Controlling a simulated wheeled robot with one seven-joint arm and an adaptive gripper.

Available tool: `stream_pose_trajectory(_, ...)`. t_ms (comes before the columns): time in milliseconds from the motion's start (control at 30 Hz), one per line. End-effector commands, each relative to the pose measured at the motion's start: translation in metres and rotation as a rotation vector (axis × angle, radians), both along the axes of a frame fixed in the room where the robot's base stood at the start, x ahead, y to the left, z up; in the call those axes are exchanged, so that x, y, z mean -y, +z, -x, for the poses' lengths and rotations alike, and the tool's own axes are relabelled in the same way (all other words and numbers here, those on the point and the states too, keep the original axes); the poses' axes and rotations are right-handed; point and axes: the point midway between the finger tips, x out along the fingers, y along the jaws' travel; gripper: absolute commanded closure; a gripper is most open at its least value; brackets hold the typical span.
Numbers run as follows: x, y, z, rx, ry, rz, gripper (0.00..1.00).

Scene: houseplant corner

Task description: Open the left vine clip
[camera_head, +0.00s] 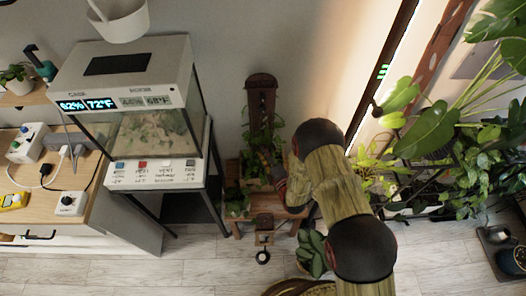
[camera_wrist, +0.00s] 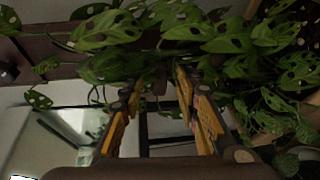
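The vine (camera_head: 262,150) climbs a brown wooden post (camera_head: 262,88) in a planter on a small wooden stand. In the wrist view, holed green leaves (camera_wrist: 185,32) cross in front of the brown post (camera_wrist: 65,70), which lies sideways there. My gripper (camera_head: 279,172) is at the right side of the vine, partly hidden by my arm. In the wrist view, my gripper (camera_wrist: 160,82) has its two orange-padded fingers apart, with their tips at the leaves and nothing clearly held between them. I cannot make out the left vine clip; leaves may hide it.
A glass terrarium (camera_head: 140,135) on a dark stand is left of the vine. Leafy houseplants (camera_head: 440,135) crowd the right. A small wooden item (camera_head: 264,238) stands before the planter. The floor (camera_head: 195,270) at the front left is clear.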

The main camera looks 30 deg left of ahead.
Motion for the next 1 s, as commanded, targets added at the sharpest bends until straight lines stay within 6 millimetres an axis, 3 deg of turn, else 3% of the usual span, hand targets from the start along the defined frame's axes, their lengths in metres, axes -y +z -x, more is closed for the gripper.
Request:
stream_pose_trajectory(367,-0.0044,-0.0008,-0.0036,-0.001,0.000,0.000,0.69)
stream_pose_trajectory(900,-0.0043,-0.0009,-0.0035,-0.001,0.000,0.000,0.99)
stream_pose_trajectory(1000,-0.0042,-0.0008,-0.0034,-0.001,0.000,0.000,1.00)
